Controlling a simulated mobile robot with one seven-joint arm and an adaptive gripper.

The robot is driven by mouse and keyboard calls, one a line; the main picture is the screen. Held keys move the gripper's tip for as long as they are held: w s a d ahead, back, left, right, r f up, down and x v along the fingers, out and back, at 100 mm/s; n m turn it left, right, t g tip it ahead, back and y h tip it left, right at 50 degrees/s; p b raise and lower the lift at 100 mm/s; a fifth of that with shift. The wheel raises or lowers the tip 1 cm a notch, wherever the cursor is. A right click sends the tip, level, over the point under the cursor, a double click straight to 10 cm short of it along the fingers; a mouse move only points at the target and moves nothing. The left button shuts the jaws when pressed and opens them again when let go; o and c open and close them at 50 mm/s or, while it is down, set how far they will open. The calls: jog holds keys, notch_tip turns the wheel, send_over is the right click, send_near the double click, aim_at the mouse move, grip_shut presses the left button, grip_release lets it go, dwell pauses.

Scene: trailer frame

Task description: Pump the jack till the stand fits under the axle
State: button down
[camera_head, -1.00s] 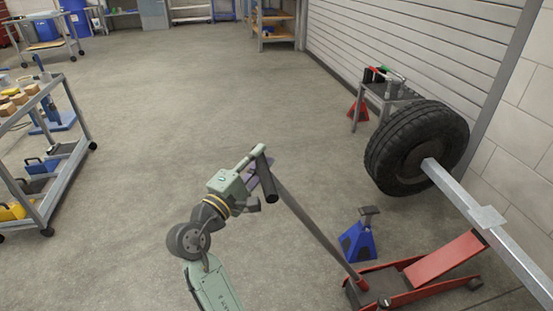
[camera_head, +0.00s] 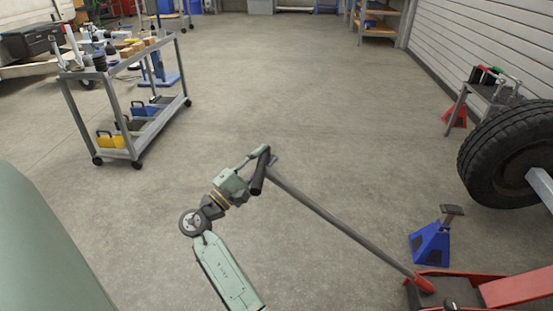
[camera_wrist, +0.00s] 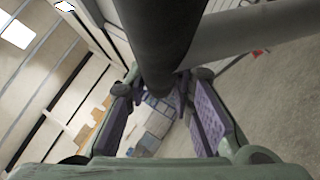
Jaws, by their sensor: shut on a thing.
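The red floor jack (camera_head: 518,289) sits at the lower right of the head view, partly cut off by the frame. Its long grey handle (camera_head: 345,231) slants up to the left to a dark crossbar grip. My gripper (camera_head: 262,170) is shut on the top of the handle. In the wrist view the dark bar (camera_wrist: 160,35) runs between the purple-padded fingers. The blue stand (camera_head: 430,243) stands upright on the floor beside the jack, not under the axle. The grey axle (camera_head: 541,187) comes out of the black tyre (camera_head: 512,155); most of it is out of frame.
A grey cart (camera_head: 125,154) with blocks and tools stands at the left. A small bench (camera_head: 490,92) with a red stand (camera_head: 456,117) below it is by the shutter wall. The floor in the middle is clear.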

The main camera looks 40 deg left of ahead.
jog(key=s+a+f+n+b, duration=0.1)
jog(key=s+a+f+b, duration=0.1)
jog(key=f, duration=0.3)
jog(key=shift+s+a+f+t+y, duration=0.25)
jog(key=shift+a+t+y, duration=0.15)
jog(key=shift+a, duration=0.25)
jog(key=c, duration=1.7)
grip_release()
jog(key=shift+a, duration=0.15)
jog(key=shift+o, duration=1.4)
jog(key=shift+r, duration=0.1)
jog(key=shift+w+r, duration=0.1)
jog(key=shift+w, duration=0.05)
jog(key=shift+d, duration=0.2)
notch_tip(320, 180, up, 10)
jog(key=shift+r, duration=0.1)
